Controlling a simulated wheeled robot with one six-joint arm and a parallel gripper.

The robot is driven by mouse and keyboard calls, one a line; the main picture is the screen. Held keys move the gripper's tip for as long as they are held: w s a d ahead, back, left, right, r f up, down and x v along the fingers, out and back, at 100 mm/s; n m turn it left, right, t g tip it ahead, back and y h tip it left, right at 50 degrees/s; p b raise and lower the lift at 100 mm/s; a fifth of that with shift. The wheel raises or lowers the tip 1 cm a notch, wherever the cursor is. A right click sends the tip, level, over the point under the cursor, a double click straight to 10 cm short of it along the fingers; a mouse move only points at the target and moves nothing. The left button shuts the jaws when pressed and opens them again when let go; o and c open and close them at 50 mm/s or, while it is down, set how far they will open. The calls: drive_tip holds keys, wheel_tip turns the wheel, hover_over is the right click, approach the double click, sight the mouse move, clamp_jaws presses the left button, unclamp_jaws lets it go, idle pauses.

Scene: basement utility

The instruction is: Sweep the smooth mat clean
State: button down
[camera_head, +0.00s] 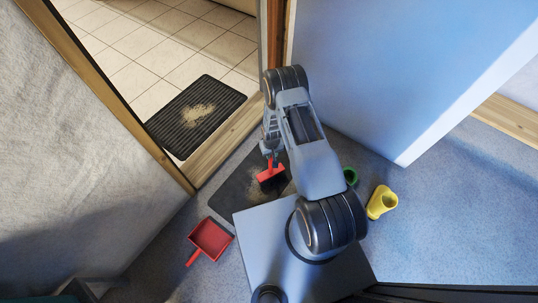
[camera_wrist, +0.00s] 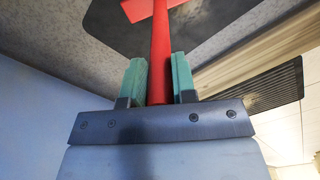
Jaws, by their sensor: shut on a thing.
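The smooth dark mat (camera_head: 228,192) lies on the blue carpet just inside the doorway, with pale grit on it near the brush. My arm and body hide part of it. It also shows at the top of the wrist view (camera_wrist: 112,22). My gripper (camera_head: 271,150) is shut on the handle of a red brush (camera_head: 268,174). In the wrist view the green finger pads (camera_wrist: 160,80) stand either side of the red handle (camera_wrist: 160,50). The brush's dark bristles are over the mat; I cannot tell whether they touch it. A red dustpan (camera_head: 211,239) lies on the carpet left of the mat.
A ribbed dark mat (camera_head: 180,128) with a patch of grit lies on white tiles beyond the wooden threshold (camera_head: 222,150). A yellow boot (camera_head: 381,202) and a green thing (camera_head: 350,176), partly hidden, stand right of my arm. Walls flank the doorway. Carpet at right is clear.

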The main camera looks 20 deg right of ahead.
wheel_tip(320, 180, up, 4)
drive_tip(key=shift+a+r+p, duration=0.1)
drive_tip(key=shift+a+p, duration=0.05)
drive_tip(key=shift+p, duration=0.6)
drive_tip(key=shift+r+p, duration=1.25)
drive_tip(key=shift+r, duration=0.7)
